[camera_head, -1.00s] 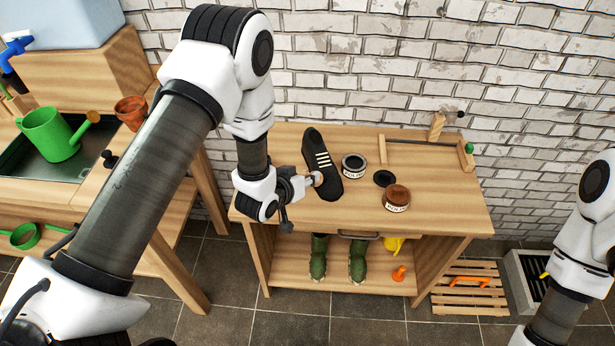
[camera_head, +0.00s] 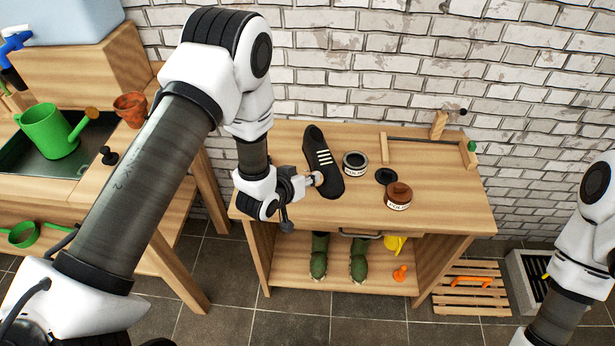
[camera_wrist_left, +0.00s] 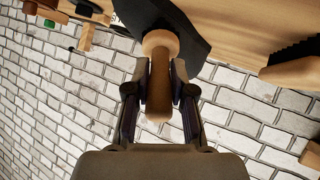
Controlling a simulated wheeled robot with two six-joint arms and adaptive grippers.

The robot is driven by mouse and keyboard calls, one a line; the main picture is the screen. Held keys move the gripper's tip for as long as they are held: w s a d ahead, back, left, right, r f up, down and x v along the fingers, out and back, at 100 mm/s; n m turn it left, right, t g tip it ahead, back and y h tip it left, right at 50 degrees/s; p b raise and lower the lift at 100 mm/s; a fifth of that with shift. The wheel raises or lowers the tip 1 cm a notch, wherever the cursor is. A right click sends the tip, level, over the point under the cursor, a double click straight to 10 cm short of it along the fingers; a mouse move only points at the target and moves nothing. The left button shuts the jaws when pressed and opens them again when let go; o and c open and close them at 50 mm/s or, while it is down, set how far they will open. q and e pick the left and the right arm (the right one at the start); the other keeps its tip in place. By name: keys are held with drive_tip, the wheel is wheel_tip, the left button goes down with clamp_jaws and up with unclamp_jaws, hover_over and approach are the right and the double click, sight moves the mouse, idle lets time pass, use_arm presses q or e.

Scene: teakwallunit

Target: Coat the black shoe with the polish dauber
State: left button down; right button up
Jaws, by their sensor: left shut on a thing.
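The black shoe (camera_head: 321,158) with pale laces lies on the wooden bench (camera_head: 272,146). My left gripper (camera_head: 309,181) is at the shoe's left side, near its lower end in the picture. In the left wrist view the gripper (camera_wrist_left: 158,95) is shut on the wooden handle of the dauber (camera_wrist_left: 159,80). The dauber's head is hidden behind its round knob, against the dark shoe (camera_wrist_left: 165,18). I cannot tell whether they touch. An open polish tin (camera_head: 355,163) and a brown-topped polish tin (camera_head: 398,196) stand right of the shoe, with a black lid (camera_head: 385,176) between them.
A wooden frame with a bar (camera_head: 425,143) stands at the bench's back right. Green boots (camera_head: 319,257) and an orange item (camera_head: 400,273) are on the shelf below. A green watering can (camera_head: 47,132) is on the left bench. The brick wall is behind.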

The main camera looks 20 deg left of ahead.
use_arm(q)
drive_tip(key=shift+w+d+r, duration=0.1)
drive_tip(key=shift+w+d, duration=0.8)
drive_tip(key=shift+d, duration=0.3)
drive_tip(key=shift+w+d, duration=0.85)
drive_tip(key=shift+d, duration=0.35)
drive_tip(key=shift+w+d+r, duration=0.1)
drive_tip(key=shift+s+a+p, duration=0.15)
drive_tip(key=shift+s+a, duration=0.6)
drive_tip(key=shift+a, duration=0.2)
drive_tip(key=shift+s+a+p, duration=0.15)
drive_tip(key=shift+s+a, duration=0.6)
drive_tip(key=shift+a, duration=0.2)
drive_tip(key=shift+s+a, duration=0.35)
drive_tip(key=shift+a, duration=0.35)
drive_tip(key=shift+w+d, duration=1)
drive_tip(key=shift+d, duration=0.3)
drive_tip(key=shift+w+d, duration=1)
drive_tip(key=shift+d, duration=0.25)
drive_tip(key=shift+s+a, duration=0.95)
drive_tip(key=shift+a, duration=0.25)
drive_tip(key=shift+s+a, duration=1.05)
drive_tip(key=shift+a, duration=0.3)
drive_tip(key=shift+r, duration=0.1)
